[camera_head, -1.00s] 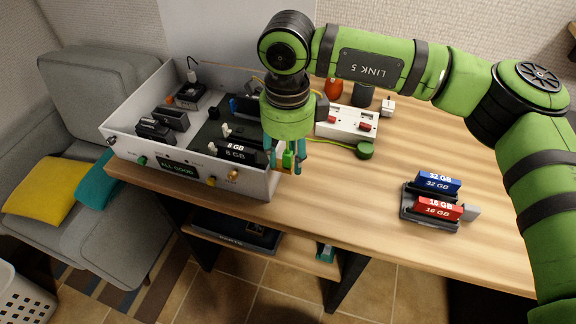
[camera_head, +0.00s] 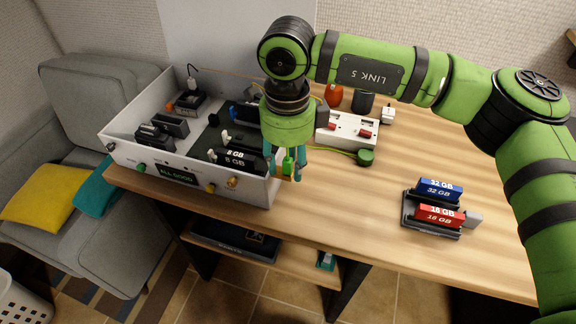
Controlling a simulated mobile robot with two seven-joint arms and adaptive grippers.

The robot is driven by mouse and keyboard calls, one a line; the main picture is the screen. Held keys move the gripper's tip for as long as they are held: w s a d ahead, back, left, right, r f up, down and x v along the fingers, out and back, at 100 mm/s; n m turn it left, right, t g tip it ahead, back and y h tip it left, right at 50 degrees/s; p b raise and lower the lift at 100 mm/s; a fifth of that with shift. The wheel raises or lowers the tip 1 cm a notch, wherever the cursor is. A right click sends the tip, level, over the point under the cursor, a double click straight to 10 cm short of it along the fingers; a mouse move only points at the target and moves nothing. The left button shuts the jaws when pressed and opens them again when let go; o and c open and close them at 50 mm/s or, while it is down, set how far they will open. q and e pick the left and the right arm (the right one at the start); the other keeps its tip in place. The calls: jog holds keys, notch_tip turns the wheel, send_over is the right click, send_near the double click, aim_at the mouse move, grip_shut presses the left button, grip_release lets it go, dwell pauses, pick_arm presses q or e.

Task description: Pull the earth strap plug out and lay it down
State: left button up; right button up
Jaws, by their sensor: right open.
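The earth strap plug (camera_head: 288,165) is a small green piece at the right wall of the white open case (camera_head: 193,182). A green-yellow cord runs from near it to a round green clip (camera_head: 365,157) on the table. My right gripper (camera_head: 284,176) points down with its teal fingers on either side of the plug. The fingers are open and do not appear closed on it. The plug's seat is partly hidden by the fingers. My left gripper is not in view.
The wooden table (camera_head: 345,215) is clear in the middle and front. A rack (camera_head: 432,228) with blue and red memory modules stands at the right. A white switch box (camera_head: 347,131) stands behind the gripper. The case holds several dark parts.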

aim_at(288, 160)
jog(key=shift+b, duration=0.35)
dwell(0.4)
grip_shut()
jog(key=shift+r, duration=0.1)
jog(key=shift+r+p, duration=1.6)
jog(key=shift+r, duration=1.3)
